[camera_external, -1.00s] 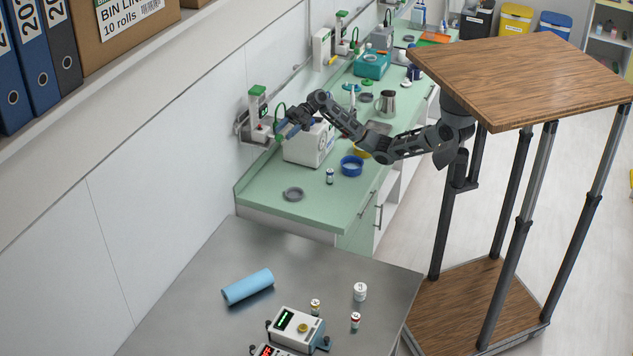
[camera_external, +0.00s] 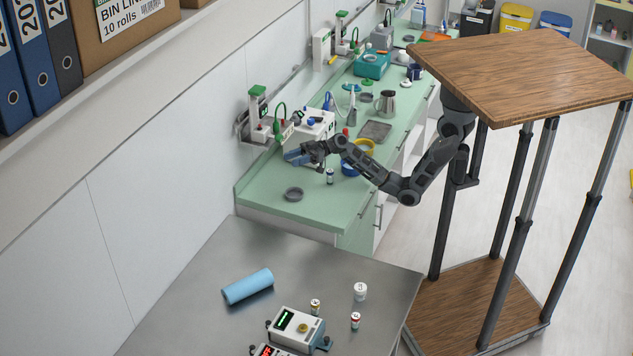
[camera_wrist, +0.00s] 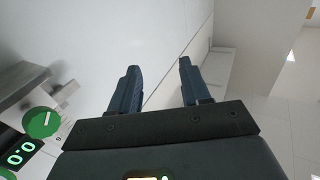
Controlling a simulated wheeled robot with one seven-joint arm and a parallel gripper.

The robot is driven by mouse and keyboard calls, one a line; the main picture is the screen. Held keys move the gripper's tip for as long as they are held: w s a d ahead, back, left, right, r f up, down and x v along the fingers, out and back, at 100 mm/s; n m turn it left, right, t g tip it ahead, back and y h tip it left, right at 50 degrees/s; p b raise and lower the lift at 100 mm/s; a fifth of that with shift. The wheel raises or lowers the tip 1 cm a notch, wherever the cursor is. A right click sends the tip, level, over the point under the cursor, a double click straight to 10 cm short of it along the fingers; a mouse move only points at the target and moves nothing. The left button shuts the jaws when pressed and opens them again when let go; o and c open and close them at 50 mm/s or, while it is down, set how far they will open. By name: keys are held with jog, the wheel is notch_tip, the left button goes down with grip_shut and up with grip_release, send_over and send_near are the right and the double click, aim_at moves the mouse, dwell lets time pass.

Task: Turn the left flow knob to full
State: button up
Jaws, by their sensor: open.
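A wall unit with a green top (camera_external: 257,91) stands at the back left of the green counter, and a similar green-topped unit (camera_external: 341,14) is farther along the wall. A round green knob (camera_wrist: 42,122) with a white mark shows at the left of the wrist view, beside a lit green display (camera_wrist: 20,152). I cannot tell for sure which unit this knob belongs to. My gripper (camera_external: 291,156) is low in front of the white box-shaped machine (camera_external: 317,127). In the wrist view my gripper (camera_wrist: 159,65) is open, with nothing between its fingers, apart from the knob.
A grey round dish (camera_external: 294,194), a small bottle (camera_external: 330,176) and a blue bowl (camera_external: 347,168) are near my gripper on the green counter (camera_external: 262,190). A steel table (camera_external: 200,290) is in the foreground. The counter's near left end is mostly clear.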

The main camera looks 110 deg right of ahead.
jog(key=s+a+f+m+g+h+p, duration=0.1)
jog(key=s+a+f+m+h, duration=0.3)
jog(key=a+f, duration=0.9)
jog(key=shift+s+f+m+p, duration=0.35)
jog(key=shift+s+f+m, duration=0.05)
jog(key=shift+s+m, duration=0.75)
jog(key=shift+h, duration=0.4)
